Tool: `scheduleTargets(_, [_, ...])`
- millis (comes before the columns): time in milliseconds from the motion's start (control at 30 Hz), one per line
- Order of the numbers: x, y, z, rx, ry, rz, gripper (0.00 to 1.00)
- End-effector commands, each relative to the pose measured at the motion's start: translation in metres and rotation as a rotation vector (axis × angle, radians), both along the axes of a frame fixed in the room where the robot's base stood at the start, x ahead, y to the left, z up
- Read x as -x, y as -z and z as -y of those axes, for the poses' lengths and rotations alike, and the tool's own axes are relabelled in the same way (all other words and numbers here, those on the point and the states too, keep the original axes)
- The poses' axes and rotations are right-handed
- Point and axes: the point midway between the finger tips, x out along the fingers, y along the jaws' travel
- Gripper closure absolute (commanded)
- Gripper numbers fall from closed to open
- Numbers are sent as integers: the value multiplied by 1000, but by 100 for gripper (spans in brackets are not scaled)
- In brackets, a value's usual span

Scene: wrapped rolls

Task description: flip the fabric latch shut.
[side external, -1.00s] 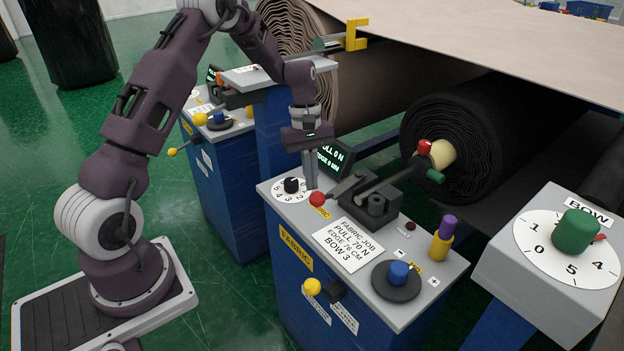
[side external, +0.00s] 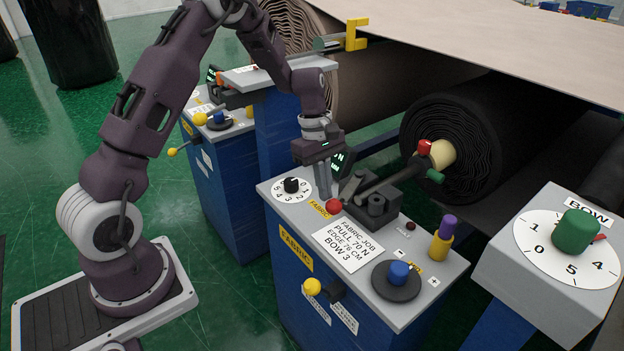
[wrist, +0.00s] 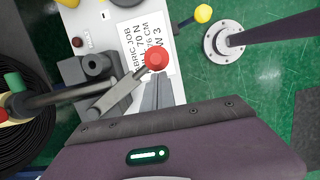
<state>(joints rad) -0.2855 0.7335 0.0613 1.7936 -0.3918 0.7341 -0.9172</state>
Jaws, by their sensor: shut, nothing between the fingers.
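The fabric latch is a grey lever (wrist: 122,92) with a red ball knob (side external: 333,207), pivoted at the dark block (side external: 376,206) on the fabric console. The knob stands out from the block over the console top, near the yellow fabric tag. It also shows in the wrist view (wrist: 156,58). My gripper (side external: 325,195) is shut and empty, pointing down. Its fingertips are close beside the lever, just behind the knob in the side view; whether they touch it I cannot tell. A dark shaft (side external: 390,182) runs from the block to the black roll's core.
The console top (side external: 275,206) carries a numbered dial (side external: 291,186), a job card (side external: 348,245), a blue knob (side external: 399,272) and a purple-topped yellow post (side external: 444,236). The black roll (side external: 440,150) lies behind. A bow dial (side external: 575,232) stands at right.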

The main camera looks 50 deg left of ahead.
Motion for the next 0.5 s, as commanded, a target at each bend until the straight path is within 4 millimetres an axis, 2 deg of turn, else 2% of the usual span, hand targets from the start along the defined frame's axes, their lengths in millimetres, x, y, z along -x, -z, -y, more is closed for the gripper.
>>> scheduleTargets(100, [-4, 0, 18, 1, -103, -2, 100])
scheduleTargets(500, [-34, 0, 67, 0, -484, 0, 100])
